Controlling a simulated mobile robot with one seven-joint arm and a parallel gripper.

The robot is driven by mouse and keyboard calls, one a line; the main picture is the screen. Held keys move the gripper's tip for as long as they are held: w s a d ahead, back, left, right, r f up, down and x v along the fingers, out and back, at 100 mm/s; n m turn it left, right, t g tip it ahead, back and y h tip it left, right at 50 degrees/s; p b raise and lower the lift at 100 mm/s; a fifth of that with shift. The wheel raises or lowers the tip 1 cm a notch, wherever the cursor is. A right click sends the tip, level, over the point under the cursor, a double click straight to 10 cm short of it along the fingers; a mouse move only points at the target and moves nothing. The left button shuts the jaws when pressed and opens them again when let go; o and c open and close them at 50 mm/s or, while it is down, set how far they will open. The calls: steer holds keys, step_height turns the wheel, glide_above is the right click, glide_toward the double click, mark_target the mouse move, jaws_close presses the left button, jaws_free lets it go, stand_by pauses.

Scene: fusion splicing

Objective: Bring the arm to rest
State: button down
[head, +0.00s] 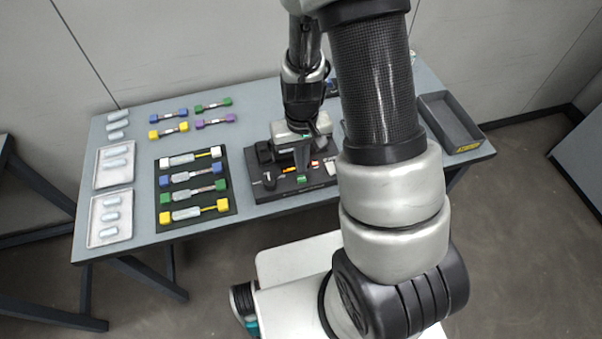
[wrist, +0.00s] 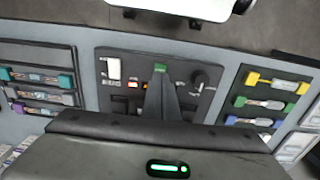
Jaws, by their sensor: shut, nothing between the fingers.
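My arm reaches over the grey-blue table (head: 265,100) from the front right in the head view. My gripper (head: 302,168) points down over a black splicing board (head: 320,183) near the middle of the table. In the wrist view the shut fingers (wrist: 162,78) stand over the same board (wrist: 120,98), and nothing shows between them. A white block (wrist: 114,68), small lit parts and a dark knob (wrist: 200,77) lie around the fingers on the board. I cannot tell the exact height of the fingertips above it. My arm hides the table's right middle in the head view.
A black mat (head: 165,222) left of the board holds several coloured-end fibre pieces. More such pieces lie behind it. Two pale trays (head: 99,180) (head: 94,236) stand at the left end. An open dark tray (head: 436,108) stands at the right end.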

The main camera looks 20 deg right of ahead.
steer(key=shift+r+p, duration=0.35)
steer(key=shift+r, duration=0.45)
step_height(320, 180, up, 9)
steer(key=t, duration=0.1)
steer(key=s+r+t, duration=0.1)
steer(key=s+r, duration=0.3)
steer(key=r, duration=0.4)
steer(key=s+r+t+p, duration=0.1)
steer(key=s+r, duration=0.3)
steer(key=r, duration=0.4)
steer(key=s+r+t+p, duration=0.1)
steer(key=s+r+t, duration=0.1)
steer(key=r, duration=0.6)
steer(key=shift+s+r+t, duration=0.3)
steer(key=shift+s+r, duration=0.05)
steer(key=shift+s, duration=0.55)
stand_by(3.4)
